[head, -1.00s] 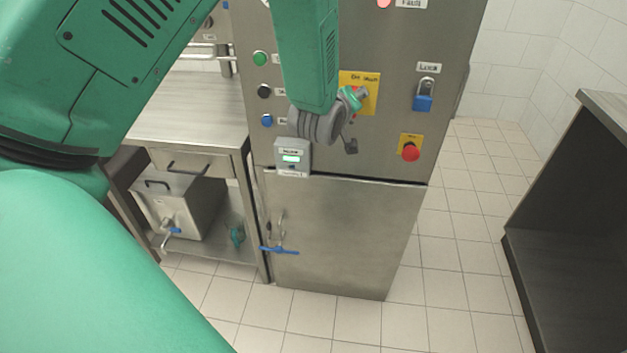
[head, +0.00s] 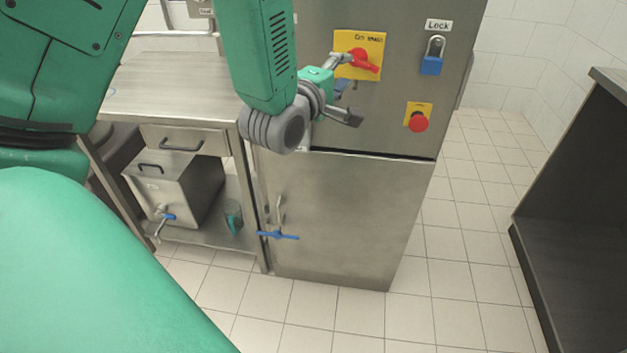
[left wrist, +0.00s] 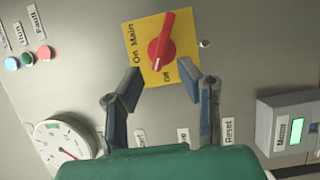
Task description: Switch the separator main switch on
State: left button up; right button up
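The main switch is a red rotary knob (head: 364,61) on a yellow plate (head: 372,42) on the steel cabinet front. My left gripper (head: 346,88) is open and empty, just left of and below the knob in the head view. In the left wrist view its two fingers (left wrist: 162,88) are spread near the plate's lower corners, with the knob between and beyond them. I cannot tell contact. My right gripper is out of view.
A blue padlock (head: 431,64) and a red stop button (head: 418,122) are right of the switch. A gauge (left wrist: 66,148) and a display box (left wrist: 290,125) show in the left wrist view. A steel table (head: 175,85) stands left; a dark counter (head: 575,210) stands right.

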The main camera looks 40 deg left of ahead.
pick_arm(q)
jog(key=s+d+p, duration=0.1)
jog(key=s+p, duration=0.5)
jog(key=s, duration=0.1)
jog(key=s+d+f+m+g+b, duration=0.1)
jog(key=s+f+m+g, duration=0.1)
jog(key=f, duration=0.5)
jog(key=s+d+f+m+g+h+b, duration=0.1)
jog(key=s+f+m+g, duration=0.1)
jog(key=f, duration=0.6)
jog(key=s+d+f+m+g+h+b, duration=0.1)
jog(key=s+d+f+m+g, duration=0.1)
jog(key=f+m, duration=0.4)
jog(key=shift+s+f+g, duration=0.55)
jog(key=shift+f+g, duration=0.25)
jog(key=shift+g, duration=0.3)
jog(key=shift+r, duration=0.15)
